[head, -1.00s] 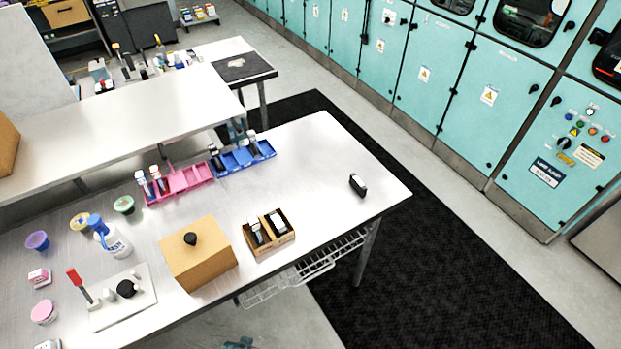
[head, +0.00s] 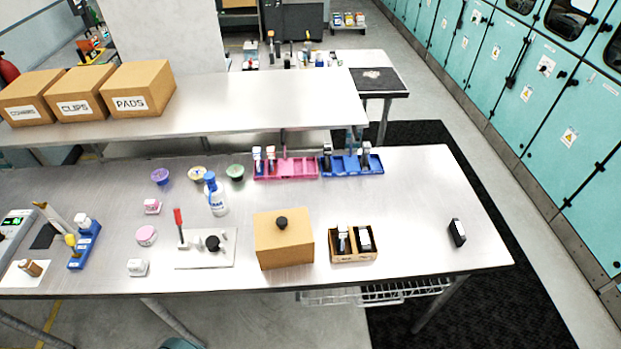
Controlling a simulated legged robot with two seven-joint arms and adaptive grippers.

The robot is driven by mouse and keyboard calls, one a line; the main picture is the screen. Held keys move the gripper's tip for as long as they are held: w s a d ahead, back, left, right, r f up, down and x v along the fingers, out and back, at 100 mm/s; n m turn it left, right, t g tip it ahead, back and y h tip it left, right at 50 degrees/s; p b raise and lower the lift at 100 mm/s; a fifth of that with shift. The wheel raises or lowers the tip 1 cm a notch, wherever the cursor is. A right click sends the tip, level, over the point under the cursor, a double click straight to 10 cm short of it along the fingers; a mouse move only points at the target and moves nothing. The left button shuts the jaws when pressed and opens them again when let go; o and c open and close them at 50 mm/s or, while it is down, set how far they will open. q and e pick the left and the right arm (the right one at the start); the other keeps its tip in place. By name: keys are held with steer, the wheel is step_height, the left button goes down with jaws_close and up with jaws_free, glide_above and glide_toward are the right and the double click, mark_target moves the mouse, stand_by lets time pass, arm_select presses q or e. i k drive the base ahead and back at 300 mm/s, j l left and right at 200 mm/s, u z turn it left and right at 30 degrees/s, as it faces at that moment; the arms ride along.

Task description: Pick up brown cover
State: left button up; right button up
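The brown cover (head: 283,243) is a box-shaped lid with a black round knob (head: 281,223) on top. Neither of my grippers shows in the head view.
Right of the cover is a small brown tray (head: 353,257) with dark modules. Left is a white plate (head: 192,256) with a red-handled lever. Behind stand a white bottle (head: 216,197), a pink rack (head: 288,170) and a blue rack (head: 340,170). A black module (head: 457,232) lies far right.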

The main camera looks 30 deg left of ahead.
mark_target(283, 238)
steer(key=u, duration=1.2)
